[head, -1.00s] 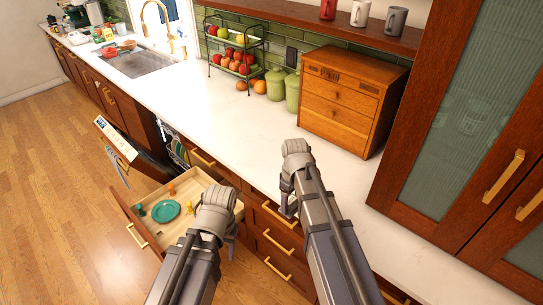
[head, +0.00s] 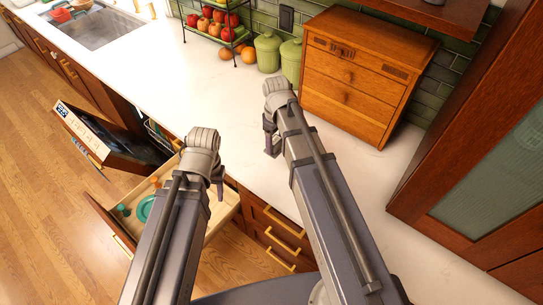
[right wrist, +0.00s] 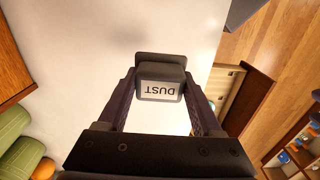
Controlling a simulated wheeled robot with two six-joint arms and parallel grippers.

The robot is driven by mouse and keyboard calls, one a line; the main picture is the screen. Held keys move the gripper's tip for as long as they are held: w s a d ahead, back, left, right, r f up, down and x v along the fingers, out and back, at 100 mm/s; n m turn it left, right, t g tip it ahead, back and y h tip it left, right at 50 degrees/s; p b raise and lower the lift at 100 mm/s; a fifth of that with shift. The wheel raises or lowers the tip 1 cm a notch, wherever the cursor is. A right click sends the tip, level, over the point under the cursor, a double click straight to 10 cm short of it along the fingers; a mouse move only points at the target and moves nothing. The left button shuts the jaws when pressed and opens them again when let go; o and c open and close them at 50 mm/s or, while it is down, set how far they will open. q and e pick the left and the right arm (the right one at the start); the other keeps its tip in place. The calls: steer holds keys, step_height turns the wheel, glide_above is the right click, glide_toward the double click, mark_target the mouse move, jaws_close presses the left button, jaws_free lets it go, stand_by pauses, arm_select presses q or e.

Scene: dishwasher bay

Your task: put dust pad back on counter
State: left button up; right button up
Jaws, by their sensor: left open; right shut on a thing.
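The dust pad (right wrist: 160,90) is a small dark block with a white label reading "DUST", which appears upside down in the right wrist view. My right gripper (right wrist: 160,82) is shut on it, with a finger on each side. In the head view my right gripper (head: 271,148) is over the white counter (head: 205,85), in front of the wooden drawer box. Its arm mostly hides the pad there, and I cannot tell whether the pad touches the counter. My left gripper (head: 218,186) is open above the pulled-out drawer, left of the counter's front edge.
The open drawer (head: 212,215) holds a teal plate (head: 146,208) and small items. The dishwasher door (head: 95,130) stands open. A wooden drawer box (head: 355,75), green canisters (head: 267,52) and a fruit rack (head: 235,35) line the wall. Bare counter lies in front of them.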

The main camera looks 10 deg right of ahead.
steer(key=shift+s+f+b, duration=0.15)
steer(key=shift+f+b, duration=0.15)
steer(key=shift+b, duration=0.15)
step_height(320, 180, down, 6)
steer(key=b, duration=0.5)
steer(key=shift+r, duration=0.2)
steer(key=shift+f+b, duration=0.1)
steer(key=shift+b, duration=0.25)
step_height(320, 180, down, 4)
steer(key=b, duration=0.3)
steer(key=shift+r, duration=0.25)
steer(key=shift+f+b, duration=0.15)
steer(key=shift+b, duration=0.25)
steer(key=o, duration=1.2)
